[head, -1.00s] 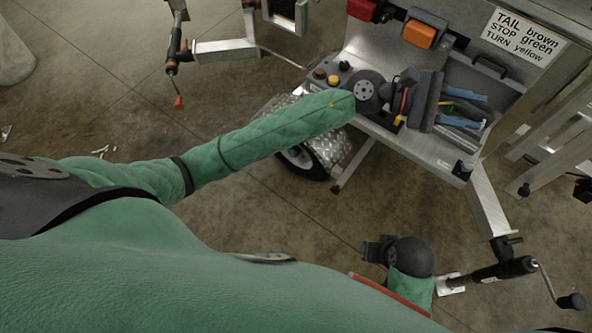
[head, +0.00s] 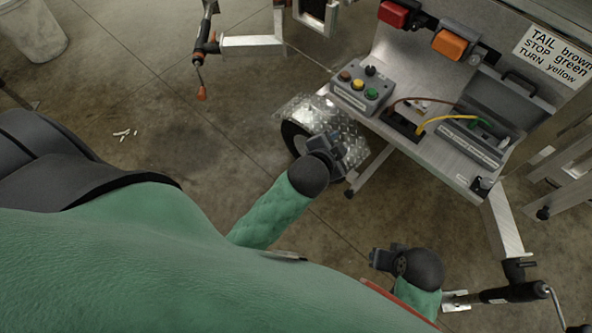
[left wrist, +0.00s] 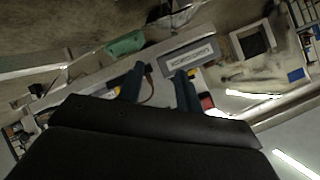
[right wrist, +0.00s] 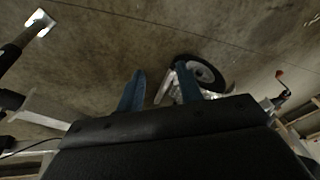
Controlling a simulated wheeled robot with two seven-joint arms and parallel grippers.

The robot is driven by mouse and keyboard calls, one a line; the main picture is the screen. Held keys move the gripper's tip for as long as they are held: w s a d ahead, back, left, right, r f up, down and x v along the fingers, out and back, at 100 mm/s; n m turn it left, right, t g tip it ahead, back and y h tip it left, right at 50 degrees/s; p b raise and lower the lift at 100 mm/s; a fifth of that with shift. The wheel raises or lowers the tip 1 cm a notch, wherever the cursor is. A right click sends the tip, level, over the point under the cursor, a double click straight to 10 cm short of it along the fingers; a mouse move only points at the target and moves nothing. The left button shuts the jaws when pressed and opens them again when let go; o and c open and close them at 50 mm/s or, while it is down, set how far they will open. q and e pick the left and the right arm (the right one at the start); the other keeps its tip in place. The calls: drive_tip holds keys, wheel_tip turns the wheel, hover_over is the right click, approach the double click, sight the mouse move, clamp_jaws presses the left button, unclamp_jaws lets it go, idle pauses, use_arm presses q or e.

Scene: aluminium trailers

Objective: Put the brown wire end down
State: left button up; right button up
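The brown wire (head: 428,98) arcs over the trailer's metal shelf, from the black block (head: 402,124) at its left to the grey tray at the right. I cannot tell exactly where its end rests. A yellow wire (head: 440,118) runs beside it, and a green wire (head: 483,124) lies at the tray. My left gripper (head: 328,148) is above the wheel fender, apart from the wires. Its fingers (left wrist: 158,88) stand apart with nothing held; a brown wire shows beyond them. My right gripper (head: 376,258) is low in front of the shelf, its fingers (right wrist: 160,90) apart and empty.
A switch box (head: 360,88) with coloured buttons stands on the shelf's left. Red (head: 396,14) and orange (head: 452,45) lamps and a colour label (head: 556,53) are above. A grey tray (head: 470,142) is at the right. A jack with a crank (head: 510,292) stands at the lower right.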

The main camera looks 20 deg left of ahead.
use_arm(q)
drive_tip(key=s+f+n+g, duration=0.2)
drive_tip(key=s+f+g, duration=0.1)
drive_tip(key=s, duration=0.3)
drive_tip(key=s+a+f+n+g, duration=0.1)
drive_tip(key=s+f+n+g, duration=0.1)
drive_tip(key=s, duration=0.5)
drive_tip(key=s+a+f+n+g+h, duration=0.1)
drive_tip(key=s+f+n+g, duration=0.1)
drive_tip(key=s+f+g, duration=0.2)
drive_tip(key=s+f, duration=0.1)
drive_tip(key=s, duration=0.2)
drive_tip(key=shift+a+f+n, duration=0.25)
drive_tip(key=shift+f+n, duration=0.1)
drive_tip(key=shift+n, duration=0.05)
use_arm(e)
drive_tip(key=shift+s+d, duration=0.1)
drive_tip(key=shift+d, duration=0.1)
